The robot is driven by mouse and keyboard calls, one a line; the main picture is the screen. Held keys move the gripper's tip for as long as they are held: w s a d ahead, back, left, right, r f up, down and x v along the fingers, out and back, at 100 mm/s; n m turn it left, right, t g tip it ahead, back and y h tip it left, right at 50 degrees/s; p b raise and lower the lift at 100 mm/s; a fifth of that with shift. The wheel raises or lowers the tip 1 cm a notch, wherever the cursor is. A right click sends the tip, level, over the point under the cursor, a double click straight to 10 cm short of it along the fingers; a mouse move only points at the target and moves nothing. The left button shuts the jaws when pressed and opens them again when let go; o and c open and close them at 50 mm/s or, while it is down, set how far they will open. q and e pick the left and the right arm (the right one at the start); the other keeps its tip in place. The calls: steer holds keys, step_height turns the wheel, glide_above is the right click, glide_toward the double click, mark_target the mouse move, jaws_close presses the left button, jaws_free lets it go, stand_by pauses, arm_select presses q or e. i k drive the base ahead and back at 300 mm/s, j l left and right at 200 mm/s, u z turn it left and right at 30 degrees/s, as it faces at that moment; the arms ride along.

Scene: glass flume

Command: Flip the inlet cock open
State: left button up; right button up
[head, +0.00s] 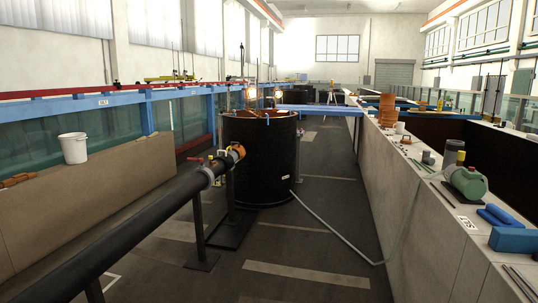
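A thick black pipe (130,232) rises from the lower left on stands toward a large black cylindrical tank (262,160). Near the tank, the pipe carries a grey flanged fitting with a small red lever (195,158), which sticks out to the left and looks roughly level. An orange fitting (237,152) sits at the pipe's end, beside the tank. The red lever may be the inlet cock's handle, but it is too small to tell its exact setting. Neither of my grippers is in view.
A white bucket (73,149) stands on the left ledge. A pale hose (335,235) crosses the floor from the tank to the right wall. The central floor is mostly clear.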

mark_target(201, 160)
steer(key=i+l, duration=0.2)
steer(key=i, duration=0.55)
steer(key=i+l+z, duration=0.1)
steer(key=i, duration=0.65)
steer(key=i+j+u, duration=0.2)
steer(key=i+j, duration=0.15)
steer(key=i+j+u, duration=0.15)
steer(key=i, duration=0.45)
steer(key=i+j+u, duration=0.2)
steer(key=i, duration=0.3)
steer(key=i+j+u, duration=0.15)
steer(key=i+l+u, duration=0.2)
steer(key=u, duration=0.25)
steer(key=i+l+u, duration=0.15)
steer(key=l+u, duration=0.3)
steer(key=i+l+u, duration=0.1)
steer(key=l, duration=0.5)
steer(key=i+l, duration=0.15)
steer(key=l, duration=0.45)
steer(key=i+l+u, duration=0.15)
steer(key=l, duration=1.1)
steer(key=u, duration=0.05)
